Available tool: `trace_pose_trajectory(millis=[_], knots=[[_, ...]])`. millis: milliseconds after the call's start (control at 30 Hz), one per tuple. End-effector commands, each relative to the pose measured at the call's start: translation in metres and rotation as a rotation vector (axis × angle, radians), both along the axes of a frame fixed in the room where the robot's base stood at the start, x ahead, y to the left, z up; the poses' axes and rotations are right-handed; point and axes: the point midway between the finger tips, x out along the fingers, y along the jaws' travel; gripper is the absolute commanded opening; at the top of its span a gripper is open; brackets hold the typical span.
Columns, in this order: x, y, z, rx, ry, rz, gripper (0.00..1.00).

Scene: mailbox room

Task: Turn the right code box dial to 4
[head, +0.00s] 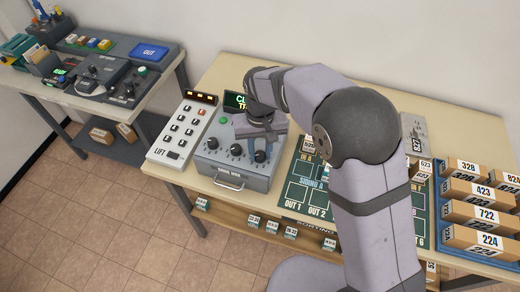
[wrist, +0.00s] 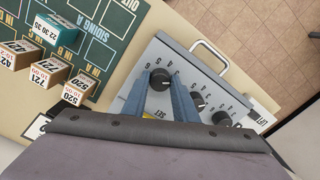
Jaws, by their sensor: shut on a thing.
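The grey code box (head: 222,170) sits on the near left part of the table, with three dark dials in a row and a handle on its front. My gripper (head: 262,148) reaches down over its right end. The right dial (head: 261,157) is partly covered by my gripper in the head view. In the wrist view the right dial (wrist: 160,79) sits between the tips of my two blue-grey fingers, which are shut on it. The middle dial (wrist: 197,101) and left dial (wrist: 221,119) stand free. Where the right dial points is too small to tell.
The white lift panel (head: 181,130) with buttons stands just left of the code box. A dark display with green text (head: 236,99) is behind it, partly hidden. The green siding board (head: 300,192) and small labelled boxes lie to the right.

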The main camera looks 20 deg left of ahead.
Motion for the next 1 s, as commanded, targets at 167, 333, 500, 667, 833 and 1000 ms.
trace_pose_trajectory(millis=[167,333,500,667,833,1000], knots=[[0.0014,0.0009,0.0024,0.004,-0.005,0.166,0.04],[0.0015,0.0011,0.0025,0.003,-0.005,0.327,0.04],[0.0016,0.0013,0.0025,0.004,-0.006,0.489,0.04],[0.0017,0.0014,0.0025,0.004,-0.005,0.631,0.04],[0.0019,0.0016,0.0024,0.003,-0.007,0.758,0.04],[0.002,0.0019,0.0024,0.004,-0.007,0.85,0.04]])
